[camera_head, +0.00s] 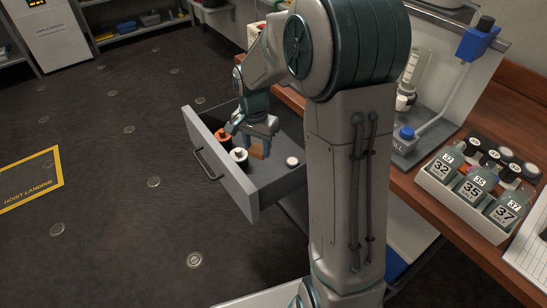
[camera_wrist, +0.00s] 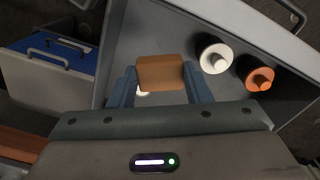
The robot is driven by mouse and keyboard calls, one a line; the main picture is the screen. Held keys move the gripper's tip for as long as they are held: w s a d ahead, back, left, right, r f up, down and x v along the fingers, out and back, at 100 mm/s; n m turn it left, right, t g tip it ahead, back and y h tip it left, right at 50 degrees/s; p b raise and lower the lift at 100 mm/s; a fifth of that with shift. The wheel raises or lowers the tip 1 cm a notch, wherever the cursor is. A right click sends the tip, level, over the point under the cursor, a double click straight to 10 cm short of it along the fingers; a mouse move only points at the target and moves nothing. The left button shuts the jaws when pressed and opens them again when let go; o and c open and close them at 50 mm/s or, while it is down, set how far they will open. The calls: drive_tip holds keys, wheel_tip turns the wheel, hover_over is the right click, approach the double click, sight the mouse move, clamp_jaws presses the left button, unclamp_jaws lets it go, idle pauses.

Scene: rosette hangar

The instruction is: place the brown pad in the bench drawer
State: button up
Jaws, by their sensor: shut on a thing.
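The brown pad (camera_wrist: 161,73) is between the two blue fingers of my gripper (camera_wrist: 160,88) in the wrist view. My gripper is shut on it. In the head view the pad (camera_head: 257,151) shows at the end of my gripper (camera_head: 255,135), over the open grey bench drawer (camera_head: 255,195). The wrist view shows the drawer's floor (camera_wrist: 125,45) beneath the pad. I cannot tell whether the pad touches the floor.
In the drawer are a white-topped item (camera_head: 239,155), an orange-topped item (camera_head: 223,137) and a round white item (camera_head: 292,161). The bench (camera_head: 420,205) carries a bottle rack (camera_head: 455,207) at right.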

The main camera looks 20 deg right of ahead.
sight(254, 152)
drive_tip(key=f+m+b, duration=0.2)
drive_tip(key=b, duration=0.1)
drive_tip(key=shift+s+a+f+m, duration=0.15)
drive_tip(key=shift+a+f+m, duration=0.15)
drive_tip(key=shift+f, duration=0.1)
drive_tip(key=m+b, duration=0.1)
drive_tip(key=b, duration=0.1)
drive_tip(key=f+m+b, duration=0.1)
drive_tip(key=shift+s+a+m+b, duration=0.25)
drive_tip(key=shift+a+m+b, duration=0.05)
drive_tip(key=shift+b, duration=0.05)
wheel_tip(254, 152, down, 10)
drive_tip(key=shift+r+b, duration=0.2)
drive_tip(key=shift+b, duration=0.95)
drive_tip(key=shift+f, duration=0.15)
drive_tip(key=o, duration=1)
drive_tip(key=shift+c, duration=0.2)
